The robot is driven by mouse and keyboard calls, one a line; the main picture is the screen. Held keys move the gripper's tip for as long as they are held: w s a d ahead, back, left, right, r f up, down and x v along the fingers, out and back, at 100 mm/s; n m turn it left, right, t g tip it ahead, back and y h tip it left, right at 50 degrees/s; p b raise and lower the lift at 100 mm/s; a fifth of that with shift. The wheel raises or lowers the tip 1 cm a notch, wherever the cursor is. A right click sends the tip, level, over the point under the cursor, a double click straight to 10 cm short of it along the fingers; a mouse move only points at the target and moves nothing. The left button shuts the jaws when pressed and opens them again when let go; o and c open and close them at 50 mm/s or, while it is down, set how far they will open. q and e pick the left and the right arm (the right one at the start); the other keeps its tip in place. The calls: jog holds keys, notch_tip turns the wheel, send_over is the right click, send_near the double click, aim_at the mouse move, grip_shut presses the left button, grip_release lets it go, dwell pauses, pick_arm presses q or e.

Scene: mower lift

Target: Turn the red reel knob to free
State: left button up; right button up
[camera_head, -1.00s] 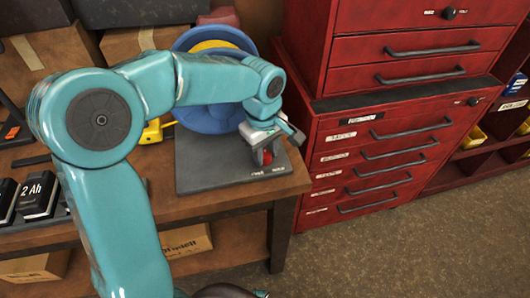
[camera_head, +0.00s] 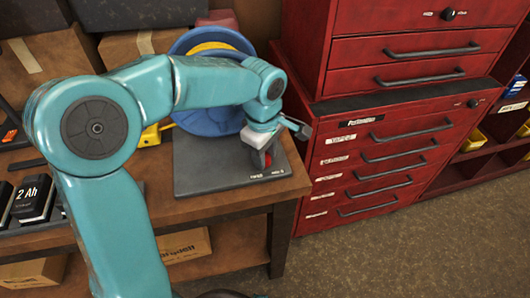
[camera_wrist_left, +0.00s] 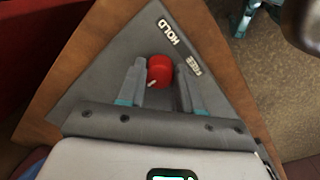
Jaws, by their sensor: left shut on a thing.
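The red reel knob (camera_wrist_left: 159,70) sits on the grey base plate (camera_wrist_left: 112,63), with a small white mark on its lower left side in the left wrist view. The plate has the printed words HOLD and FREE beyond the knob. My left gripper (camera_wrist_left: 160,75) is shut on the knob, one finger on each side. In the head view my left gripper (camera_head: 263,150) reaches down to the plate's right end, and the knob (camera_head: 262,160) is partly hidden by it. The blue reel (camera_head: 208,121) with a yellow band stands behind my arm.
The wooden bench (camera_head: 215,206) ends just right of the plate. Red drawer cabinets (camera_head: 385,160) stand close on the right. Cardboard boxes (camera_head: 150,42) are behind, and black battery packs (camera_head: 34,200) lie at the left. Floor is open at the lower right.

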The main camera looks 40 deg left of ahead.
pick_arm(q)
jog(key=shift+a, duration=0.1)
jog(key=o, duration=1)
jog(key=shift+a, duration=0.1)
jog(key=shift+o, duration=0.2)
jog(key=shift+r, duration=0.15)
notch_tip(320, 180, up, 16)
jog(key=p, duration=0.2)
jog(key=shift+s+p, duration=0.35)
jog(key=shift+p, duration=0.05)
jog(key=shift+s, duration=0.15)
